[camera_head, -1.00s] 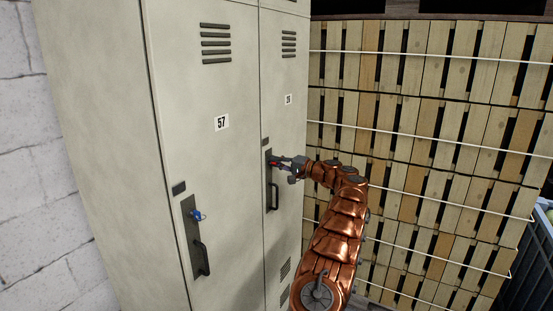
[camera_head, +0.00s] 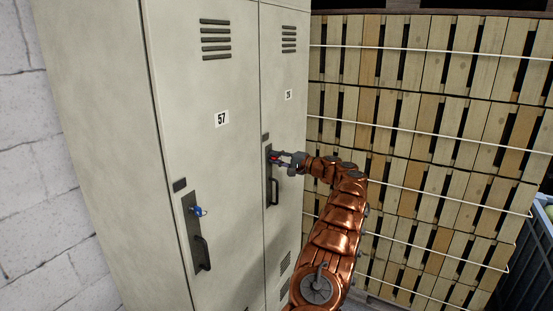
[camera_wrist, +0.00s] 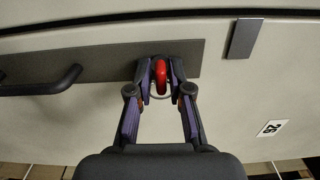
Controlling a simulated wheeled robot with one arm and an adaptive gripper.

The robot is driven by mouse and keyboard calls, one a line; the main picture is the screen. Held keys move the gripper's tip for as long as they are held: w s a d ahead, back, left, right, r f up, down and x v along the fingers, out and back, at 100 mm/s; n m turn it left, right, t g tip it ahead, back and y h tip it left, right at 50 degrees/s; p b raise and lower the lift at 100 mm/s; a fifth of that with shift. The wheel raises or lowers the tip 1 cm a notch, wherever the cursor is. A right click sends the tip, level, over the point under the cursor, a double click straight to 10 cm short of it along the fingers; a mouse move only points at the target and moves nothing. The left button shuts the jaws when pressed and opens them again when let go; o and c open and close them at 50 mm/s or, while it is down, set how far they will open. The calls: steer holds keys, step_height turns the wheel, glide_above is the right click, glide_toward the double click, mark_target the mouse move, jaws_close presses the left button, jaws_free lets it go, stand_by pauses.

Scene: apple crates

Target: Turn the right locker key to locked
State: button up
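The right locker (camera_head: 285,90) has a dark lock plate with a handle (camera_head: 273,192); the plate also shows in the wrist view (camera_wrist: 105,62). A red key (camera_wrist: 161,76) stands out from this plate, and its red also shows in the head view (camera_head: 274,158). My gripper (camera_head: 280,159) is at the key. In the wrist view its fingers (camera_wrist: 162,82) stand on either side of the red key, with narrow gaps visible, so it looks open around the key. The key's tip is hidden in the lock.
The left locker, number 57 (camera_head: 221,119), has a blue key (camera_head: 198,211) in its plate and a handle (camera_head: 203,254). Stacked wooden crates (camera_head: 420,130) stand right of the lockers. A white block wall (camera_head: 35,150) is at the left.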

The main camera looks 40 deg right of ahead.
steer(key=shift+o, duration=1.1)
steer(key=shift+s, duration=0.1)
steer(key=v, duration=1.2)
